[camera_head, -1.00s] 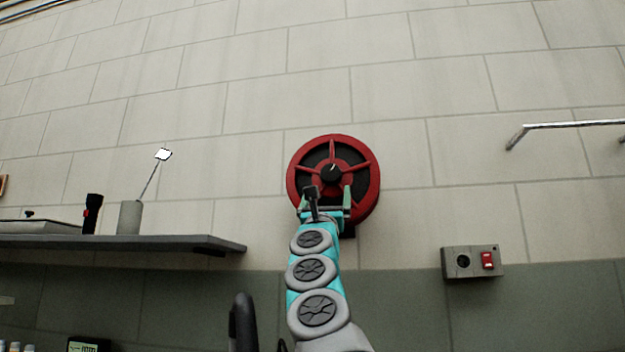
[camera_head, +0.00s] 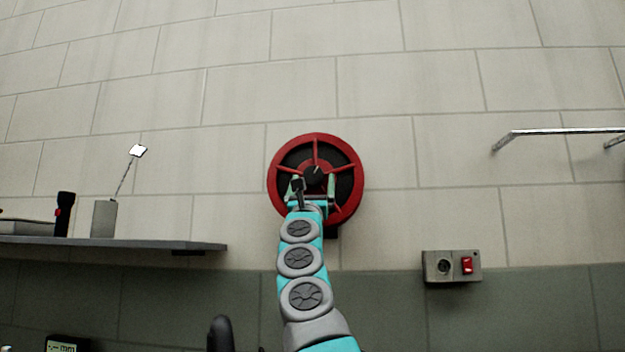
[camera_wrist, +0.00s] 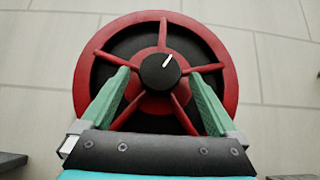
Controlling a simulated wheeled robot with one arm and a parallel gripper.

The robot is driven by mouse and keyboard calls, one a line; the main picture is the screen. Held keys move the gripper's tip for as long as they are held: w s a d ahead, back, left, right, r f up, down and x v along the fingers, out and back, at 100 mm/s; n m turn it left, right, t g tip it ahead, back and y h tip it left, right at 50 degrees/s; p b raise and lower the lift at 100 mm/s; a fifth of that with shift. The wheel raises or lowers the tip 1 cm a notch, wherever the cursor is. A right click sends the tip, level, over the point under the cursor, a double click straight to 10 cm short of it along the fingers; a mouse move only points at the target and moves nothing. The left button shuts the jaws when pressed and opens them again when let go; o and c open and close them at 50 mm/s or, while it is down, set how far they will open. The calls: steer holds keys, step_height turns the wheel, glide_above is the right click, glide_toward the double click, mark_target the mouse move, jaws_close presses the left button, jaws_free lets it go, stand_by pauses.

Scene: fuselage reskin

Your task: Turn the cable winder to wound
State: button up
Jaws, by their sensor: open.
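The cable winder (camera_head: 351,161) is a red spoked wheel with a black hub knob, mounted on the pale block wall in the head view. It also fills the middle of the wrist view (camera_wrist: 163,24). The black knob (camera_wrist: 161,71) at its centre bears a white pointer line tilted slightly right of straight up. My gripper (camera_head: 314,182) is in front of the winder's lower half. In the wrist view my gripper (camera_wrist: 162,75) is open, with one green finger on each side of the knob. The fingertips appear apart from the knob; their depth to the wheel is hard to tell.
A grey shelf (camera_head: 130,244) at left carries a dark flashlight (camera_head: 64,214) and a grey cup (camera_head: 104,219) with a mirror on a stick. A switch box (camera_head: 452,266) and a metal rail (camera_head: 560,131) are on the wall at right. The wall around the winder is clear.

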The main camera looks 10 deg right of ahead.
steer(key=c, duration=1.4)
steer(key=shift+o, duration=0.2)
steer(key=shift+s+r+n+t+y+b, duration=0.1)
steer(key=shift+n+t+y+b, duration=0.15)
steer(key=shift+n+y, duration=0.45)
steer(key=shift+s+r+n+t+y+b, duration=0.15)
steer(key=shift+n+y+b, duration=0.1)
steer(key=shift+n+y, duration=0.45)
steer(key=shift+w+d+f+n+y, duration=0.1)
steer(key=shift+d+n+y, duration=0.05)
steer(key=shift+n+y, duration=0.75)
steer(key=shift+w+d+f+n+y, duration=0.1)
steer(key=shift+n+y, duration=0.6)
steer(key=shift+n, duration=0.3)
steer(key=shift+s+d+r+n+g+y+p, duration=0.1)
steer(key=shift+n+g+y+p, duration=0.15)
steer(key=shift+n+y, duration=1.05)
steer(key=shift+d+r+n+g+y+p, duration=0.15)
steer(key=shift+n+y+p, duration=0.15)
steer(key=shift+n+y, duration=0.95)
steer(key=shift+f+n+y, duration=0.1)
steer(key=shift+n+y, duration=0.35)
steer(key=shift+n, duration=0.2)
steer(key=shift+a+f+n+g, duration=0.1)
steer(key=shift+n+g, duration=0.2)
